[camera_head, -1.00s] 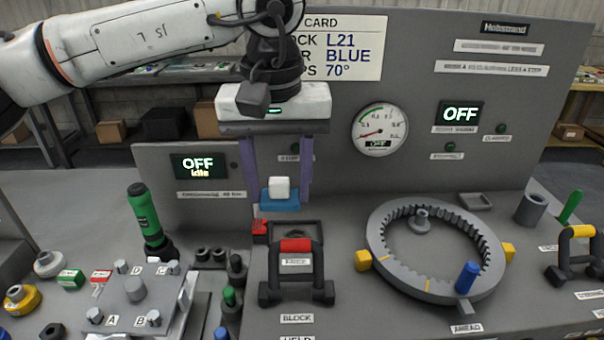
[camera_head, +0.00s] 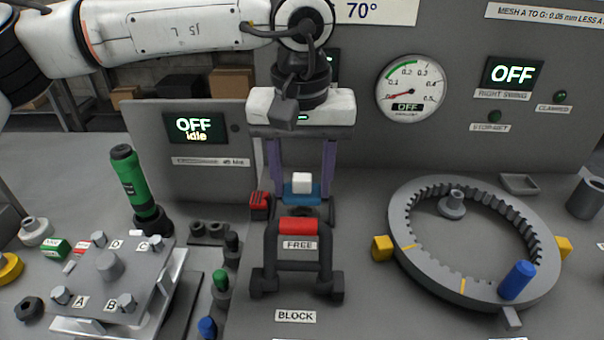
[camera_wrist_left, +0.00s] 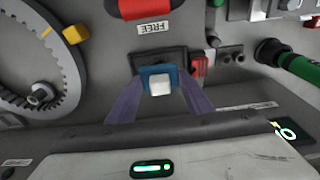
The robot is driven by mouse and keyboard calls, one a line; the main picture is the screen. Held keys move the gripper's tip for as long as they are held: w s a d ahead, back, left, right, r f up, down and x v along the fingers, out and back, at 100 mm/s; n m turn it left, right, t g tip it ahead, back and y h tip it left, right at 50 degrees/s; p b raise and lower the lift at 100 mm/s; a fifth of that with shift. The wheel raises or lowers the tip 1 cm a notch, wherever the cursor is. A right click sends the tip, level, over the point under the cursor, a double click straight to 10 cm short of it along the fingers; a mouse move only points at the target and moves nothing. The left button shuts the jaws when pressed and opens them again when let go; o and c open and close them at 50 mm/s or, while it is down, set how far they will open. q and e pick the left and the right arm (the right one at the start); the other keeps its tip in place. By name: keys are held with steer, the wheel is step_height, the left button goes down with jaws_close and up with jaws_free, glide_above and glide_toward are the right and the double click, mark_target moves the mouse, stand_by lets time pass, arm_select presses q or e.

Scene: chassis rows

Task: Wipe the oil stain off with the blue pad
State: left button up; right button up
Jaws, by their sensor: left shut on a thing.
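My left gripper (camera_head: 302,190) has its two purple fingers closed on the white block-shaped grip of the blue pad (camera_head: 289,188). The pad is behind the red-topped black handle frame labelled FREE, low over the bench. In the left wrist view the blue pad (camera_wrist_left: 146,74) and its white grip (camera_wrist_left: 160,86) sit between the fingertips, over a dark square patch or plate (camera_wrist_left: 152,54). I cannot tell whether the pad touches the surface. No oil stain is clearly visible; the pad and handle frame hide part of the bench there. My right gripper is out of view.
The handle frame (camera_head: 298,227) stands close in front of the pad, with a red block (camera_head: 259,205) at its left. A toothed ring (camera_head: 400,235) with a blue peg lies to the right. A green cylinder (camera_head: 135,185) and a lettered plate (camera_head: 85,285) are left.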

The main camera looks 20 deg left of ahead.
mark_target(295, 191)
arm_select(q)
steer(key=shift+f+b, duration=0.35)
steer(key=shift+f, duration=0.5)
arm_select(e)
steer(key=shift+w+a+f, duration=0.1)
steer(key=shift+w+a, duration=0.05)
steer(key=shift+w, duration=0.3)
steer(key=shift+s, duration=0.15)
arm_select(q)
steer(key=shift+f+b, duration=0.6)
steer(key=shift+f, duration=0.25)
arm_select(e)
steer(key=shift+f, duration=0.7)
arm_select(q)
steer(key=shift+a, duration=0.1)
steer(key=shift+s+a, duration=0.15)
steer(key=shift+a, duration=0.3)
steer(key=shift+d, duration=0.1)
steer(key=shift+d, duration=0.1)
steer(key=shift+d+f, duration=0.1)
steer(key=shift+d, duration=0.3)
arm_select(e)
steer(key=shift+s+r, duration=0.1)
